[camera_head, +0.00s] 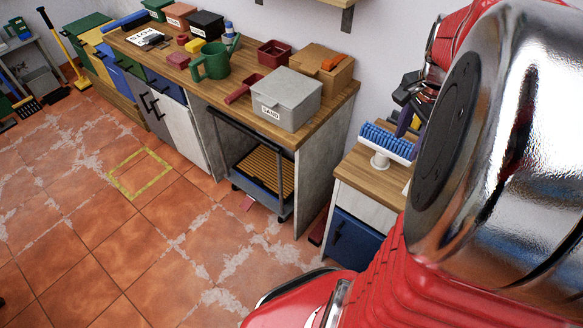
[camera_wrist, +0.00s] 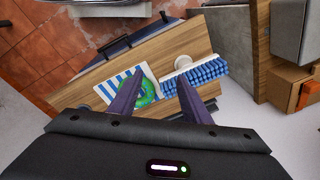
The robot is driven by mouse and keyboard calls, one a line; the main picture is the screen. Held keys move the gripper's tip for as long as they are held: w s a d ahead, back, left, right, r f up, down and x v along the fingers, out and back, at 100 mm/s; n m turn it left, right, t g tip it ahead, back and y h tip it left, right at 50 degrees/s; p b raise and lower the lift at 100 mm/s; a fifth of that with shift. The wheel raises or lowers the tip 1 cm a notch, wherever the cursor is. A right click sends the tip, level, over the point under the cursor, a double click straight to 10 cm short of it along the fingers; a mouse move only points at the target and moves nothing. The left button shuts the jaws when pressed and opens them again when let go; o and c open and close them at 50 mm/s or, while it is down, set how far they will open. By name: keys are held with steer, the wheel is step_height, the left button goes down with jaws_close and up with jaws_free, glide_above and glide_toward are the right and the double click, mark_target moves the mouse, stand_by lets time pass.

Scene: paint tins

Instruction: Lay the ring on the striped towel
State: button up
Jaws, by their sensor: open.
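The blue-and-white striped towel (camera_wrist: 112,89) lies on a small wooden-topped cabinet in the wrist view. A green ring (camera_wrist: 149,92) lies over the towel's right part, just right of my left finger, which hides some of both. My gripper (camera_wrist: 160,82) is open above the cabinet top, its two dark purple fingers apart with nothing held between them. In the head view part of my gripper (camera_head: 407,118) shows beside my arm; the towel and the ring are hidden there.
The long workbench (camera_head: 330,107) holds a grey sand box (camera_head: 285,98), a green watering can (camera_head: 214,63) and other containers.

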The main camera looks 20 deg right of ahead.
steer(key=a+r+n+t, duration=0.2)
steer(key=a+n, duration=0.7)
steer(key=a, duration=0.6)
steer(key=a+r+n+t+y, duration=0.1)
steer(key=a+r+n+t, duration=0.1)
steer(key=a+n, duration=0.8)
steer(key=a, duration=0.5)
steer(key=shift+w+a+r+t, duration=0.15)
steer(key=shift+a+r+t, duration=0.05)
steer(key=shift+a+t, duration=0.1)
